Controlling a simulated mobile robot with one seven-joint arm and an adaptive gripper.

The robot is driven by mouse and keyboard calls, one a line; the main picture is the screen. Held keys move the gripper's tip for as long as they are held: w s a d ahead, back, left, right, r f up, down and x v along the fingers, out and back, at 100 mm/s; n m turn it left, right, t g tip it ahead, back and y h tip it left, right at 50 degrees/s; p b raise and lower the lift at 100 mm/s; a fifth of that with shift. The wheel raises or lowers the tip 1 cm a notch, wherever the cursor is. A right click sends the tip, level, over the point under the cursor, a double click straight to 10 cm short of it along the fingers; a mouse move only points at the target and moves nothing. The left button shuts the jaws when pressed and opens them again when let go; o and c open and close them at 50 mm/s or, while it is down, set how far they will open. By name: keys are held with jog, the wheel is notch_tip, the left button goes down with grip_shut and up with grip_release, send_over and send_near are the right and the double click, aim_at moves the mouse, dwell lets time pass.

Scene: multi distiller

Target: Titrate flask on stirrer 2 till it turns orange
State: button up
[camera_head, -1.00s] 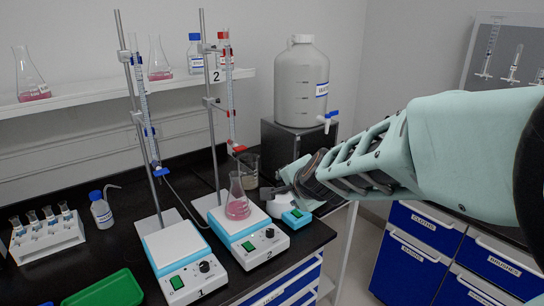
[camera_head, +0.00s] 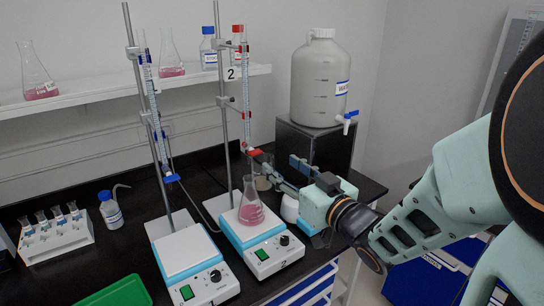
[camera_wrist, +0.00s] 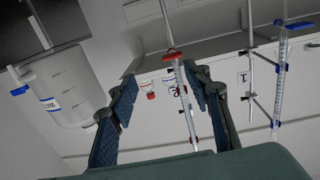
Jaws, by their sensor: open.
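The flask (camera_head: 250,208) holds pink liquid and stands upright on stirrer 2 (camera_head: 268,254). Burette 2 (camera_head: 246,105) is clamped upright above it, with its red stopcock (camera_head: 248,149) over the flask's mouth. My gripper (camera_head: 277,161) is open and empty, to the right of the stopcock and above the flask's level. In the wrist view, the open fingers of my gripper (camera_wrist: 160,73) frame burette 2 (camera_wrist: 187,105), with the red stopcock (camera_wrist: 172,55) near the fingertips. I cannot tell whether a finger touches it.
Stirrer 1 (camera_head: 193,270) and burette 1 (camera_head: 154,110) with a blue stopcock stand to the left. A big water container (camera_head: 318,82) sits on a black block (camera_head: 330,145) behind my gripper. A wash bottle (camera_head: 111,212), vial rack (camera_head: 57,241) and green tray (camera_head: 118,293) lie farther left.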

aim_at(255, 151)
jog(key=shift+n+y, duration=0.4)
jog(key=x, duration=0.3)
jog(key=a+x, duration=0.1)
jog(key=x, duration=0.3)
jog(key=s+x, duration=0.1)
jog(key=x, duration=0.2)
jog(key=shift+w+a+p, duration=0.3)
jog(key=shift+a+p, duration=0.05)
jog(key=c, duration=1.2)
jog(key=shift+r+m+p, duration=0.15)
jog(key=shift+m+p, duration=0.85)
jog(key=shift+m, duration=0.7)
